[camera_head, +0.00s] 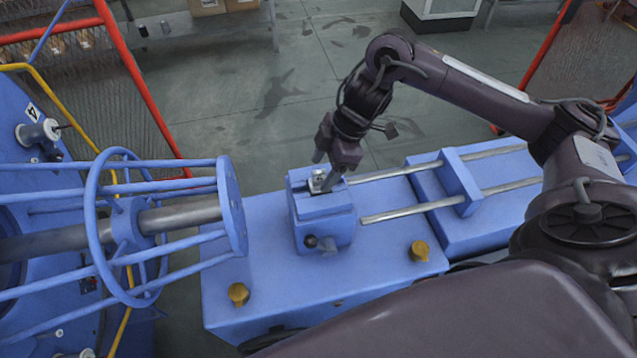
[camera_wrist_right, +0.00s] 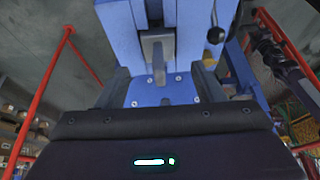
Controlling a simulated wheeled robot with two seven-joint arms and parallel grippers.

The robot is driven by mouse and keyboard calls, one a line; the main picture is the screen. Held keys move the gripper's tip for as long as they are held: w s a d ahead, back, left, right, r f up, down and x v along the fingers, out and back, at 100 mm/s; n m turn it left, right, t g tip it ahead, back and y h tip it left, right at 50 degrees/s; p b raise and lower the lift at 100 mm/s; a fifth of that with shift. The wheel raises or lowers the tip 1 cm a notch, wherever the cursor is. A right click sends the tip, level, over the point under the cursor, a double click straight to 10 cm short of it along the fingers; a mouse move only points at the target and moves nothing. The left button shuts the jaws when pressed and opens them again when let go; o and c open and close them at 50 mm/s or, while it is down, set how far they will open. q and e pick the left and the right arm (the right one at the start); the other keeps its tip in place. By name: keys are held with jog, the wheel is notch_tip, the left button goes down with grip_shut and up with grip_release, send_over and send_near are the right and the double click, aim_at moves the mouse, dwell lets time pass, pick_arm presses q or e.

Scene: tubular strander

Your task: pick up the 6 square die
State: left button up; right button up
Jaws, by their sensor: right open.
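A small silver-grey metal piece, which looks like the square die (camera_head: 317,181), sits in the top of the blue block (camera_head: 325,231) on the machine bed. In the right wrist view, the grey die (camera_wrist_right: 158,52) shows ahead of my fingers, with a narrow part pointing toward me. My right gripper (camera_head: 327,178) points down at the top of the block, right beside the die. In the wrist view its two dark fingers (camera_wrist_right: 161,85) stand apart, with the die in line with the gap. I cannot tell whether they touch it. My left gripper is not in view.
Two steel rods (camera_head: 403,210) run from the block to a blue bracket (camera_head: 461,182) on the right. A blue round cage (camera_head: 120,227) stands on the left. Two brass knobs (camera_head: 238,293) are on the bed, and a dark lever (camera_head: 327,245) is on the block's front.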

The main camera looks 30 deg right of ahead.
aim_at(319, 183)
jog(key=shift+p+x, duration=0.45)
jog(key=shift+x, duration=1.3)
jog(key=shift+d, duration=0.1)
grip_shut()
